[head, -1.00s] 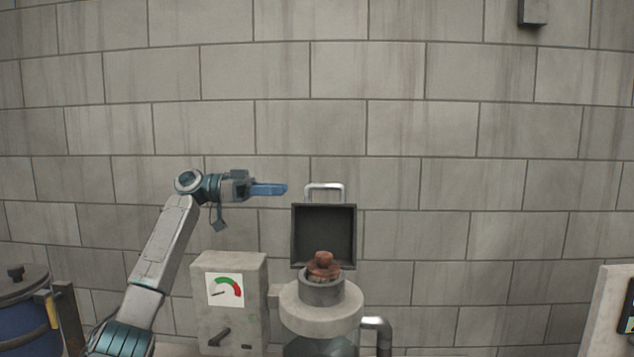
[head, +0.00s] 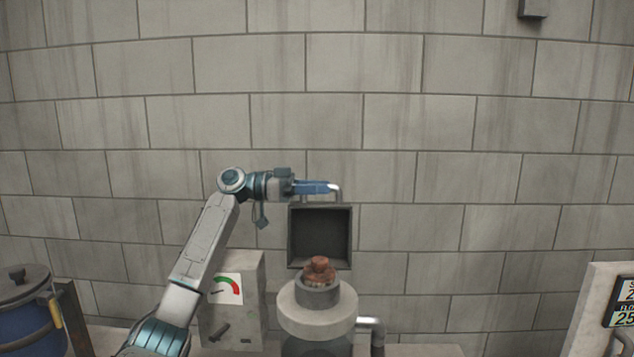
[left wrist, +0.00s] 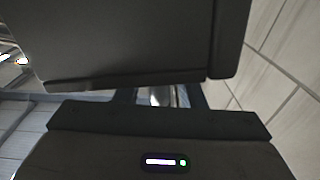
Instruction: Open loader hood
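The loader hood (head: 320,236) is a dark, shallow square lid. It stands raised and upright behind the round loader mouth (head: 317,306), its hollow side facing me. A bright metal handle (head: 336,190) sits on its top edge. My left gripper (head: 328,188) reaches in from the left, its blue fingers level with the handle and overlapping it in the head view. In the left wrist view the hood (left wrist: 140,40) fills the top and hides the fingertips. A gap shows between the finger bases, with a bright piece in it. I cannot tell whether the fingers touch the handle. My right gripper is not in view.
A reddish-brown lump (head: 319,269) sits in the loader mouth. A grey box with a gauge (head: 228,289) stands left of the loader, partly behind my left arm. A blue barrel (head: 25,318) is far left; a panel (head: 598,305) is far right. A block wall closes the back.

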